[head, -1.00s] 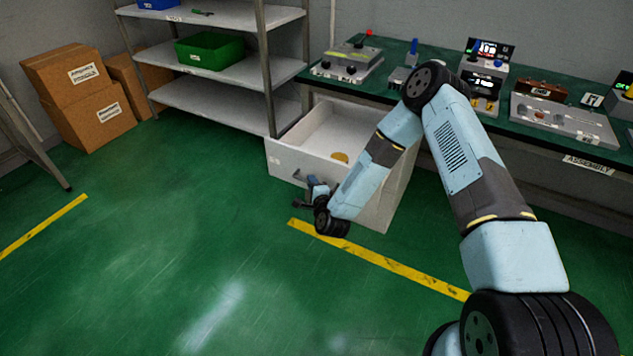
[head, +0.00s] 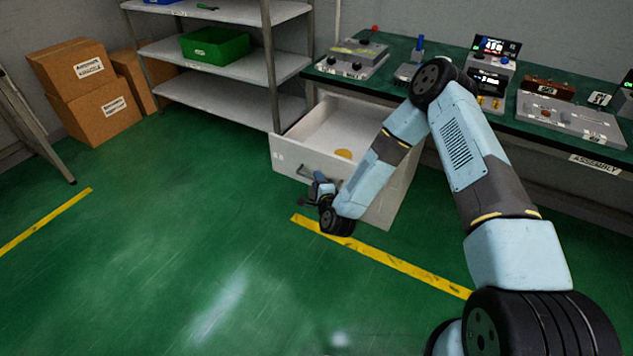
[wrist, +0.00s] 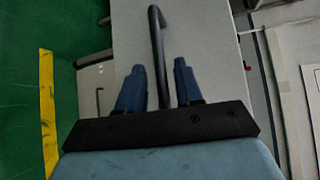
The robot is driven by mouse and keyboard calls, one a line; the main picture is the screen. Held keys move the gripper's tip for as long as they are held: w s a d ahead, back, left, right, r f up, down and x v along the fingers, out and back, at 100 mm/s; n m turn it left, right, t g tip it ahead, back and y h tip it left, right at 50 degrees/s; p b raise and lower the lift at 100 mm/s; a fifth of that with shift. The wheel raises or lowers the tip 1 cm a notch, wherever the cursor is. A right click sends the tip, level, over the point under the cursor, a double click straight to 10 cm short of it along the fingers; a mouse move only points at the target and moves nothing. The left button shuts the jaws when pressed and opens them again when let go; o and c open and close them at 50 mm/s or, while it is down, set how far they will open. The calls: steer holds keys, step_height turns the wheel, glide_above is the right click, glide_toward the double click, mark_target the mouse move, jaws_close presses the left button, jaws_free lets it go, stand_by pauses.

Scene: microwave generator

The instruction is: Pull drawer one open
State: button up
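The pale grey drawer (head: 288,158) under the green bench stands pulled well out, its inside showing. A small yellowish round thing (head: 343,154) lies in it. The drawer's dark bar handle (head: 307,171) is on its front; in the wrist view the handle (wrist: 156,35) reaches down between my fingers. My gripper (head: 318,188) is at the drawer front. In the wrist view my gripper (wrist: 159,66) has its two blue fingers apart, one each side of the handle, with gaps showing. The label on the drawer front is too small to read.
A metal shelf (head: 215,88) with a green bin (head: 215,46) stands left of the drawer. The bench (head: 405,45) carries several devices. Cardboard boxes (head: 95,107) stand at the far left. The green floor before the drawer is clear, with yellow tape (head: 385,258).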

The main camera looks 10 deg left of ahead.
steer(key=v, duration=1.2)
steer(key=shift+s, duration=0.35)
steer(key=shift+d, duration=0.1)
steer(key=w+d+r+n+g, duration=0.4)
steer(key=w+r+n, duration=0.45)
steer(key=r, duration=0.35)
steer(key=d+r+n+g+h, duration=0.1)
steer(key=d+r+n+h, duration=0.1)
steer(key=d+r, duration=0.5)
steer(key=d+r+n+h, duration=0.2)
steer(key=d+r, duration=0.2)
steer(key=r, duration=0.6)
steer(key=s+d+r+n+g+h, duration=0.1)
steer(key=s+d+r+g+h, duration=0.15)
steer(key=s+d+r, duration=0.85)
steer(key=s+d+r+g, duration=0.1)
steer(key=s+r, duration=0.3)
steer(key=s, duration=0.5)
steer(key=s+d+r, duration=0.4)
steer(key=s, duration=0.6)
steer(key=shift+s+r+n+g+h, duration=0.3)
steer(key=shift+r+n+g+h, duration=0.05)
steer(key=shift+n, duration=0.1)
